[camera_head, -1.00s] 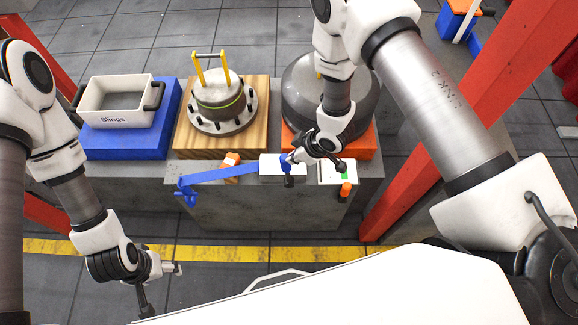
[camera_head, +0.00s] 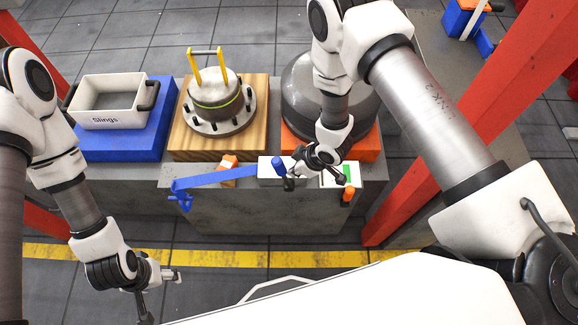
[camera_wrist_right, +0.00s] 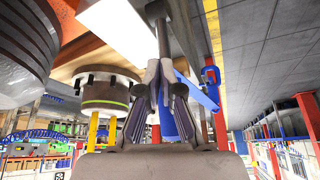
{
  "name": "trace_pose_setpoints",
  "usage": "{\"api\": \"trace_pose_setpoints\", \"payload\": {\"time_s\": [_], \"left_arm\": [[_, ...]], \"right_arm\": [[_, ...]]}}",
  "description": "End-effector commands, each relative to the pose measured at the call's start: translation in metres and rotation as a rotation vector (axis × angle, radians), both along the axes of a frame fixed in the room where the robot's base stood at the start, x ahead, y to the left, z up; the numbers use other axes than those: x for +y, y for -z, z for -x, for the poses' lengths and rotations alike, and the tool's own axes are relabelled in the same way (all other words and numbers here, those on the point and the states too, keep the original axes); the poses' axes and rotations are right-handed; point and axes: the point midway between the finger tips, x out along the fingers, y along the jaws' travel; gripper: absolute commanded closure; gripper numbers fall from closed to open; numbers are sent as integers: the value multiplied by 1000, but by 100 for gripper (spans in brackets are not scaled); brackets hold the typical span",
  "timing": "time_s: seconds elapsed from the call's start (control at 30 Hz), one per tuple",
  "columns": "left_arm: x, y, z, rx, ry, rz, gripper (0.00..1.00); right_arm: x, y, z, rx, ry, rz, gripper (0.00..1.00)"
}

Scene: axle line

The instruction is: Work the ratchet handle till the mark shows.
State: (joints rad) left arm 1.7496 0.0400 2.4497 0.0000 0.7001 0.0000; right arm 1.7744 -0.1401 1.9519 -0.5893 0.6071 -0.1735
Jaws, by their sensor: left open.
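The ratchet (camera_head: 268,180) is a white box on the front ledge of the grey bench, with a blue strap (camera_head: 215,178) running left from it. A blue grip (camera_head: 278,163), which looks like the ratchet handle's, stands up at the box. My right gripper (camera_head: 312,180) is at the ratchet, close beside this grip. In the right wrist view, a grey post (camera_wrist_right: 163,40) lies in line between its fingers; whether they clamp it is unclear. A second white box (camera_head: 328,181) with a green patch (camera_head: 348,171) is partly hidden by this gripper. My left gripper (camera_head: 160,293) is open and empty at lower left.
Behind stand a white "Slings" bin (camera_head: 112,121) on a blue block, a flanged part (camera_head: 216,97) with a yellow handle on a wooden board, and a dark round housing (camera_head: 300,110) on an orange base. Red posts (camera_head: 455,135) rise at the right.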

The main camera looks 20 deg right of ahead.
Motion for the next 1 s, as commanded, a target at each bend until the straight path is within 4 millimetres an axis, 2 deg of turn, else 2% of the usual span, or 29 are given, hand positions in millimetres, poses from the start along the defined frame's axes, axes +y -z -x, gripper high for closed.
{"api": "trace_pose_setpoints", "payload": {"time_s": [0.27,0.53,0.83,1.0], "left_arm": [[0,-2,0,0,0,0,29],[0,-9,0,0,0,0,29],[0,-9,0,0,0,0,29],[0,-9,0,0,0,0,29]], "right_arm": [[0,-2,0,-2,0,-1,100],[-23,-13,18,-1,2,-1,100],[-23,-13,19,-2,0,-1,100],[-29,-29,23,-3,1,0,100]]}}
